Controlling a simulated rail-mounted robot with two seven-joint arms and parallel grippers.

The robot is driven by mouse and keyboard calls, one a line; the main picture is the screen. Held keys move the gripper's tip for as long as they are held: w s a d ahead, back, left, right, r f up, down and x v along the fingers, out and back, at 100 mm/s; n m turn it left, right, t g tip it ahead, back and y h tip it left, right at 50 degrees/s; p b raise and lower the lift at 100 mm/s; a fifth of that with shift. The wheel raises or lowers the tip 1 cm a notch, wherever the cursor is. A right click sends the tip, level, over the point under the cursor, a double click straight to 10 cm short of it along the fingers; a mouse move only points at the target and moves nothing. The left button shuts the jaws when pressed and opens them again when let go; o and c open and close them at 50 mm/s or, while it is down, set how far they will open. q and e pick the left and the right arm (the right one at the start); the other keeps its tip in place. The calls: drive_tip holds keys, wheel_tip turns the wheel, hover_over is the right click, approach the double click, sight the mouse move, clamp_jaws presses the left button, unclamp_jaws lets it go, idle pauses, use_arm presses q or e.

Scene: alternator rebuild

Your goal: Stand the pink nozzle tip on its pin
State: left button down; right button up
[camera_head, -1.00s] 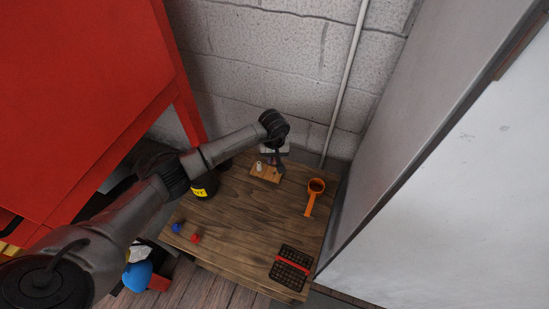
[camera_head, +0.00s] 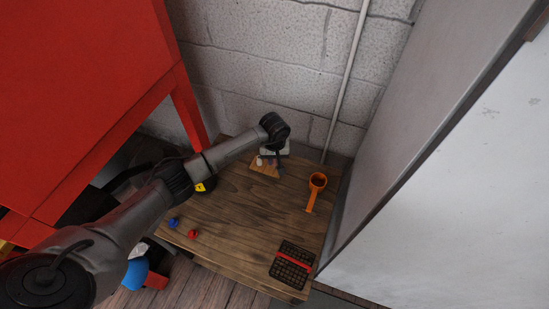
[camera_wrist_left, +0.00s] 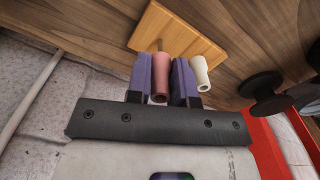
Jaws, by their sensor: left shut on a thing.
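My left gripper (camera_head: 277,163) is over the wooden pin board (camera_head: 263,170) at the back of the table. In the left wrist view, the gripper (camera_wrist_left: 161,72) has its two purple fingers shut on the pink nozzle tip (camera_wrist_left: 160,82). A short pin (camera_wrist_left: 159,45) shows on the board (camera_wrist_left: 190,36) just beyond the pink tip; whether the tip touches it is unclear. A white nozzle tip (camera_wrist_left: 201,72) stands on the board beside the right finger and also shows in the head view (camera_head: 259,161). My right gripper is not in view.
A blue piece (camera_head: 173,223), a red piece (camera_head: 193,234) and a black grid tray (camera_head: 292,265) are nearer the front. The table's middle is clear. A block wall stands behind.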

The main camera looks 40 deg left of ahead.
use_arm(q)
drive_tip(key=shift+f, duration=0.25)
idle(0.6)
drive_tip(key=shift+f+b, duration=0.1)
drive_tip(key=shift+b, duration=0.25)
idle(0.4)
drive_tip(key=shift+f, duration=0.1)
idle(0.7)
idle(0.8)
drive_tip(key=shift+f+b, duration=0.2)
drive_tip(key=shift+b, duration=0.2)
idle(0.3)
drive_tip(key=shift+f, duration=0.15)
idle(0.6)
drive_tip(key=shift+f+b, duration=0.1)
drive_tip(key=shift+b, duration=0.2)
idle(0.5)
drive_tip(key=shift+f, duration=0.1)
idle(0.7)
